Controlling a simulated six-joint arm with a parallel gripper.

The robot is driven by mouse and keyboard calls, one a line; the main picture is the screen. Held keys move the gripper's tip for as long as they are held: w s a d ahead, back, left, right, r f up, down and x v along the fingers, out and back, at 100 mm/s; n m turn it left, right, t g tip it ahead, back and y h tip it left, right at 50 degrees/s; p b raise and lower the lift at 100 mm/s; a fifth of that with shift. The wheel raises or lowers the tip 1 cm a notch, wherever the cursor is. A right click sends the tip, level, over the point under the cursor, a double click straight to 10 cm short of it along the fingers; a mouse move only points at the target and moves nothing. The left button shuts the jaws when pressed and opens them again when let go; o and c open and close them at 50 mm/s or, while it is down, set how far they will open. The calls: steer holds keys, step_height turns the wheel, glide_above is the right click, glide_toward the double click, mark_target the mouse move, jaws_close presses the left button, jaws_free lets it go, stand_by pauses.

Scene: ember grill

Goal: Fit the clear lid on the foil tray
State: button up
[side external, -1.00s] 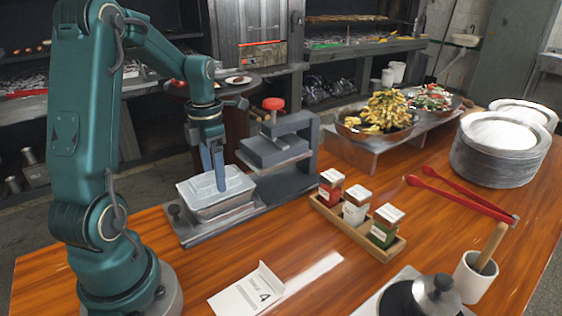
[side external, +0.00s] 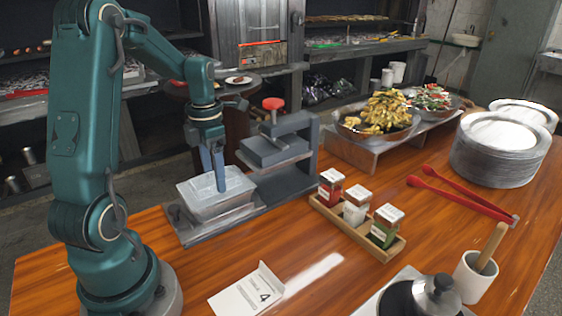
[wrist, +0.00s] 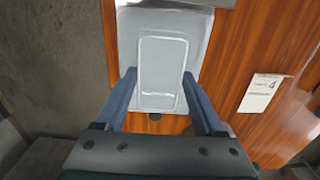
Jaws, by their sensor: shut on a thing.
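The clear lid (side external: 200,184) is a pale, see-through rectangle over the foil tray (side external: 222,213). In the wrist view the lid (wrist: 162,60) lies between my two blue fingers, with its long sides roughly along the tray. My gripper (side external: 219,187) points down and is shut on the lid; it also shows at the lid's sides in the wrist view (wrist: 160,80). The silvery tray sits on the grey base plate (side external: 250,211) left of the press. I cannot tell whether the lid's rim is seated all round.
The grey press (side external: 278,152) with a red knob (side external: 273,103) stands close on the right. A wooden spice rack (side external: 345,228), red tongs (side external: 462,198), a stack of plates (side external: 497,150) and a number card (side external: 247,292) are on the table.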

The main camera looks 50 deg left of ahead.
steer(key=o, duration=1.3)
steer(key=shift+r, duration=2.6)
